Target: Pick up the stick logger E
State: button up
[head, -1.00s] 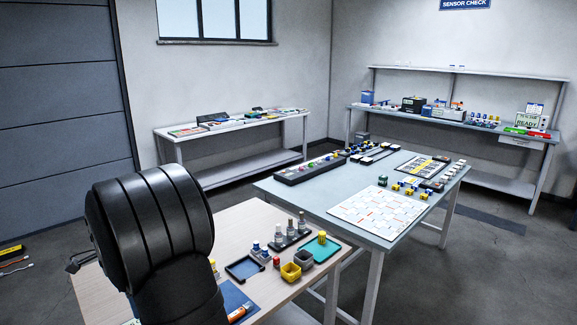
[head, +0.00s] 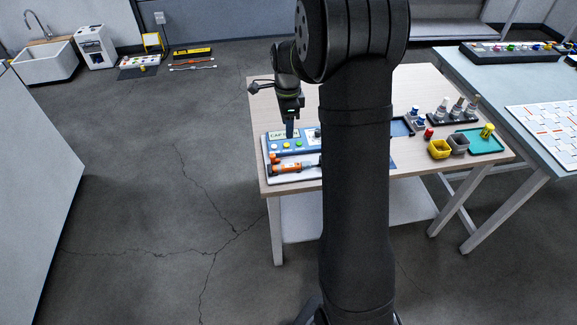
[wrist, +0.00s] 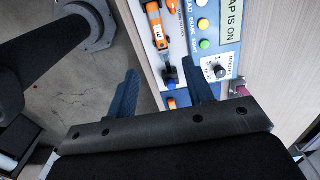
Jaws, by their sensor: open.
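The stick logger E (wrist: 158,33) is an orange and black stick with a white label bearing a sideways letter that looks like E. It lies near the wooden table's edge, and in the head view it seems to be the orange stick (head: 289,168) in front of the blue panel. My gripper (head: 290,130) is above the panel, pointing down. In the wrist view my gripper (wrist: 158,88) has its two fingers wide apart and empty. The logger lies beyond the fingertips, its dark end towards the gap, apart from both fingers.
The blue panel (wrist: 232,55) beside the logger has coloured buttons, a knob (wrist: 217,70) and a display partly reading "AP IS ON". Another orange piece (wrist: 171,103) lies near the fingers. Floor lies left.

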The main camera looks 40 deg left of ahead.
send_over(287, 165)
notch_tip(287, 165, down, 12)
jog(key=shift+w+r, duration=0.15)
jog(key=shift+r, duration=0.05)
jog(key=shift+s+f, duration=0.2)
jog(key=shift+f, duration=2.5)
grip_shut()
